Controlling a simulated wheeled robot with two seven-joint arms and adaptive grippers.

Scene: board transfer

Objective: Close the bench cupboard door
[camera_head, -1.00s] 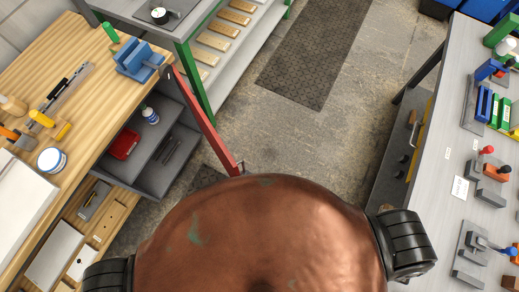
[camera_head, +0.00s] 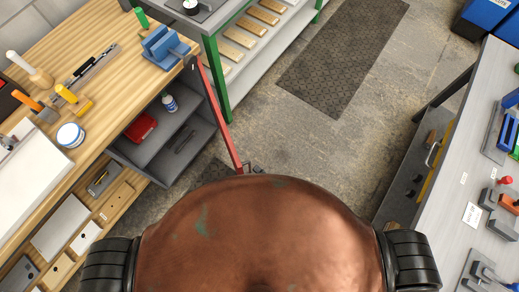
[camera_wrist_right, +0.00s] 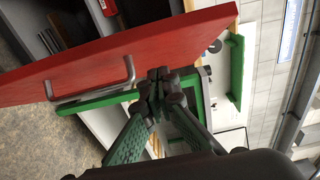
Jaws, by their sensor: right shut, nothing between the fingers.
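The red cupboard door (camera_head: 218,112) stands open in the head view, seen nearly edge-on and reaching out from the bench corner. The cupboard (camera_head: 158,165) behind it is open, with dark grey shelves showing. In the right wrist view the door's red face (camera_wrist_right: 190,40) fills the upper part, with a metal bar handle (camera_wrist_right: 92,93) on it. My right gripper (camera_wrist_right: 158,80) is shut and empty, its fingertips close to the handle's right end; I cannot tell whether they touch. In the head view only a small dark part of it (camera_head: 258,170) shows beside the door's free end. My left gripper is not in view.
A red box (camera_head: 141,128) and a white-and-blue jar (camera_head: 169,103) sit in the cupboard. The wooden bench top (camera_head: 110,80) holds tools and a blue vise (camera_head: 163,47). A green-legged rack (camera_head: 217,75) stands behind the door. A grey table (camera_head: 462,165) is at right; floor between is clear.

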